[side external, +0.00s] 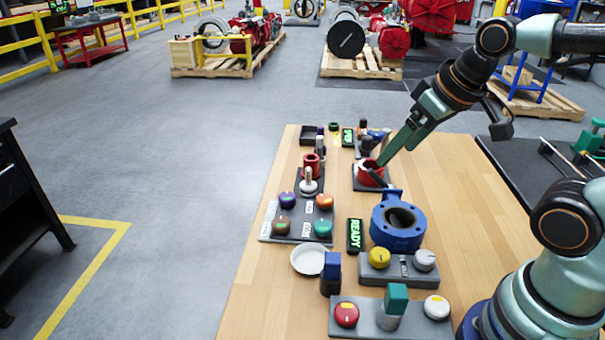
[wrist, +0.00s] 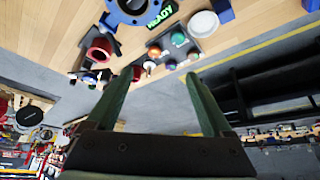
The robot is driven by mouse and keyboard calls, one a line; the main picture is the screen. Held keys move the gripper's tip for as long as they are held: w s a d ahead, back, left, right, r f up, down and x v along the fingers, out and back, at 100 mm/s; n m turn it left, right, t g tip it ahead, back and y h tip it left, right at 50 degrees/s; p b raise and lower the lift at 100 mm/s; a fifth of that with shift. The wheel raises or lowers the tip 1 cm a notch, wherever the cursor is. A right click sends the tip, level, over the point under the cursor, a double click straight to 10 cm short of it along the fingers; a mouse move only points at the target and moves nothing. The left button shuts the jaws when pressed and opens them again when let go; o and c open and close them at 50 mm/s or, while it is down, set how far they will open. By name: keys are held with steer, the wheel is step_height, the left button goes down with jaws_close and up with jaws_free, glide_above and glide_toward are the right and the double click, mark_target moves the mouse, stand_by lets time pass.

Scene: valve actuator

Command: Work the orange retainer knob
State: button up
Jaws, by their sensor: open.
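The orange knob (side external: 324,201) sits at the back right of a grey four-knob panel (side external: 298,239), with a purple knob (side external: 287,200) to its left and a teal knob (side external: 323,227) in front. In the wrist view a small orange knob (wrist: 154,50) shows beyond the fingertips, among other knobs. My gripper (side external: 383,164) is to the right of and behind the panel in the side view, overlapping a red cup (side external: 364,179). In the wrist view my gripper (wrist: 157,76) has its two green fingers spread with nothing between them; it is apart from the knob.
A blue flanged ring (side external: 381,237), a READY display (side external: 354,236) and a white dish (side external: 308,260) stand near the panel. A grey post with a red ring (side external: 311,164) stands behind the orange knob. Bare wood (side external: 455,200) lies to the right.

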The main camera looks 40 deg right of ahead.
steer(key=m+g, duration=0.1)
steer(key=g, duration=0.5)
glide_above(325, 198)
step_height(325, 198, down, 11)
step_height(325, 198, down, 11)
steer(key=shift+a+f, duration=0.1)
steer(key=shift+f, duration=0.05)
jaws_close()
